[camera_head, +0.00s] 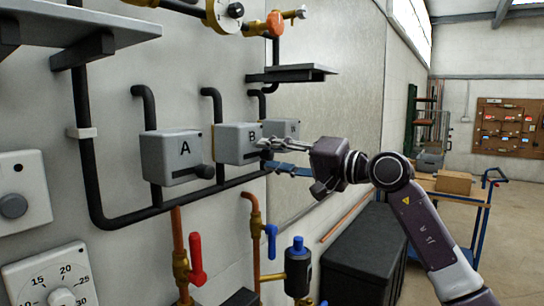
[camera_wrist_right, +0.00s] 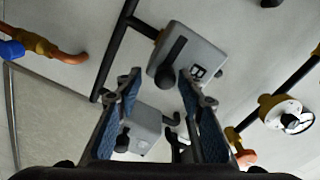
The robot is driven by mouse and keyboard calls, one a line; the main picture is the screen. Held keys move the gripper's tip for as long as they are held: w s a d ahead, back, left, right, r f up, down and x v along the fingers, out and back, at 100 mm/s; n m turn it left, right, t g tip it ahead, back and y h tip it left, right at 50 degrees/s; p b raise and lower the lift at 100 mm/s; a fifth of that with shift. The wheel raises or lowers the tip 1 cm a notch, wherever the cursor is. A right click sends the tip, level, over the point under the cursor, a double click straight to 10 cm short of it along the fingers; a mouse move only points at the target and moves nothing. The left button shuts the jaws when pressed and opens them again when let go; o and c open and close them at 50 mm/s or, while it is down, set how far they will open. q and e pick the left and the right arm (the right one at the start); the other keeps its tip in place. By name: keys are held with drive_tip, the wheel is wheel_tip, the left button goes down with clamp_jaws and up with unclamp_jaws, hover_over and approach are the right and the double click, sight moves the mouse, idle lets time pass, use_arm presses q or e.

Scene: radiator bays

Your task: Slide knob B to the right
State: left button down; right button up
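Box B (camera_head: 236,143) is a grey wall box lettered B, in the middle of a row of three. In the right wrist view box B (camera_wrist_right: 198,58) carries knob B (camera_wrist_right: 172,58), a dark, rounded lever on its face. In the head view the gripper partly covers the knob's area. My right gripper (camera_head: 272,156) is at the right side of box B. In the right wrist view its two blue-padded fingers (camera_wrist_right: 160,76) are apart, with the lever's near end between the tips. I cannot tell whether they touch it. My left gripper is not in view.
Box A (camera_head: 168,152) with its dark lever is to the left. A third box (camera_head: 281,129) sits just behind the gripper. Black pipes run around the boxes. Red-handled (camera_head: 195,255) and blue-handled (camera_head: 271,240) valves stand below, beside a dark chest (camera_head: 365,255).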

drive_tip(key=shift+s+a, duration=0.1)
drive_tip(key=shift+s, duration=0.15)
drive_tip(key=shift+s+d, duration=0.2)
drive_tip(key=shift+d, duration=0.05)
drive_tip(key=v, duration=1.1)
drive_tip(key=shift+d, duration=0.25)
